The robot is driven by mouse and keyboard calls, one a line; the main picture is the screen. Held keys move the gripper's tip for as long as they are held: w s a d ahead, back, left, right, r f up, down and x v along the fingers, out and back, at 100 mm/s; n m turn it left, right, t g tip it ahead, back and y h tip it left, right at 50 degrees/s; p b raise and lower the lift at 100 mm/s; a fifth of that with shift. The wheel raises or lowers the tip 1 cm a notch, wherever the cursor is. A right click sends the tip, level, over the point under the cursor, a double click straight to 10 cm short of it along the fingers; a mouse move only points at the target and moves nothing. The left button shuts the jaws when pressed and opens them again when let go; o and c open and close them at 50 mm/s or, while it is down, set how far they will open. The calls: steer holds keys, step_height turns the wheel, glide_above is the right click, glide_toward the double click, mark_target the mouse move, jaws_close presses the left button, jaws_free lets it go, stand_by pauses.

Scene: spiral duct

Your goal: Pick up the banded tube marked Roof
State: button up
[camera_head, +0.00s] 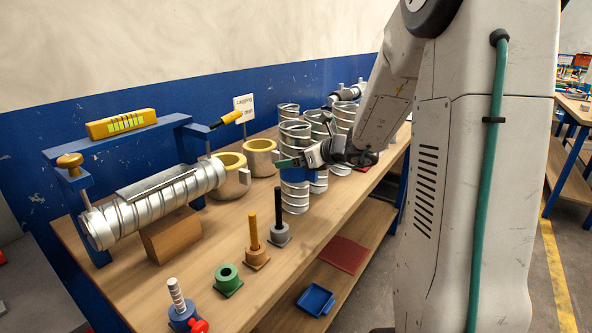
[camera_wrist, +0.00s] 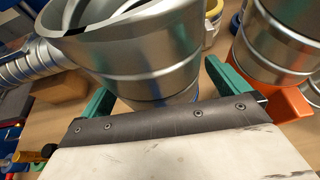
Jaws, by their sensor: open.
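Several upright silver spiral tubes stand together on the bench. The nearest tube (camera_head: 295,200) has a blue band around its middle. My gripper (camera_head: 297,163) is at this tube, at about the height of the band. In the wrist view, a wide open-topped metal tube (camera_wrist: 150,55) stands between the green fingers of my open gripper (camera_wrist: 165,97), one finger to each side. A bluish strip shows low on it. I cannot read a Roof mark on any tube, and part of the blue band is hidden by the gripper.
A second metal tube (camera_wrist: 278,45) with orange at its lower part is close to the right finger. A long spiral duct (camera_head: 160,200) lies at the left beside yellow-rimmed rings (camera_head: 228,182). Small pegs on bases (camera_head: 256,250) stand along the bench front.

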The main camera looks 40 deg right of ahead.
steer(key=shift+a, duration=0.1)
steer(key=c, duration=1.1)
steer(key=shift+c, duration=0.5)
steer(key=shift+r, duration=0.1)
